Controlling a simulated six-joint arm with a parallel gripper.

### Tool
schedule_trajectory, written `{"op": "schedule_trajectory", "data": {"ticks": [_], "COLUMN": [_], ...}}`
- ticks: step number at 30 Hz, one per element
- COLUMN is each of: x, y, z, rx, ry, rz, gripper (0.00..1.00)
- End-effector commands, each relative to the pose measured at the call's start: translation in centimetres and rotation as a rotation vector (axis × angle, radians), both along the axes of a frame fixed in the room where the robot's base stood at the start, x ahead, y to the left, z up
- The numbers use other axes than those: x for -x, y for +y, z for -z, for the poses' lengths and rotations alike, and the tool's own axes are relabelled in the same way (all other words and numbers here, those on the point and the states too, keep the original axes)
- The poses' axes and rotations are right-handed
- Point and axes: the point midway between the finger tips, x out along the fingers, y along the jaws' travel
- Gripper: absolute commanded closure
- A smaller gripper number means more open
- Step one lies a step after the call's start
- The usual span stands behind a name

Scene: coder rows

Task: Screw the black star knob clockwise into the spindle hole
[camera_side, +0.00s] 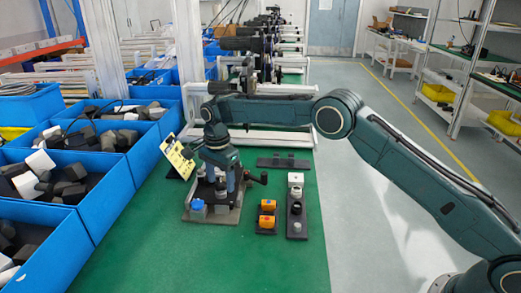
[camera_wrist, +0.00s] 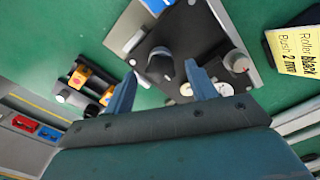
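My gripper (camera_side: 222,178) points down over a grey base plate (camera_side: 226,215) with a fixture on it. In the wrist view my gripper (camera_wrist: 161,68) has its two blue fingers spread wide apart. A dark rounded part (camera_wrist: 160,60) stands on the plate (camera_wrist: 195,35) and shows between the fingertips, with gaps at both sides. It may be the black star knob, but no star shape can be made out. A dark handle-like part (camera_side: 258,178) sticks out right of the gripper in the side view. I cannot make out the spindle hole.
A blue block (camera_side: 197,206) sits at the plate's front left corner. A yellow label (camera_side: 177,156) stands behind left. Orange blocks (camera_side: 267,213) and a dark rail (camera_side: 297,218) lie to the right. Blue bins (camera_side: 115,195) line the left. The green table front is clear.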

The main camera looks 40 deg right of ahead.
Motion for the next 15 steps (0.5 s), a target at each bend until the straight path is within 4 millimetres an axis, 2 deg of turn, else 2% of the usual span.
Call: {"op": "schedule_trajectory", "data": {"ticks": [10, 15], "x": [-0.04, -0.08], "y": [0.15, 0.17], "z": [-0.10, -0.86], "rx": [-0.002, -0.002], "ry": [-0.003, -0.004], "rz": [-0.007, -0.007], "gripper": [0.42, 0.42]}}
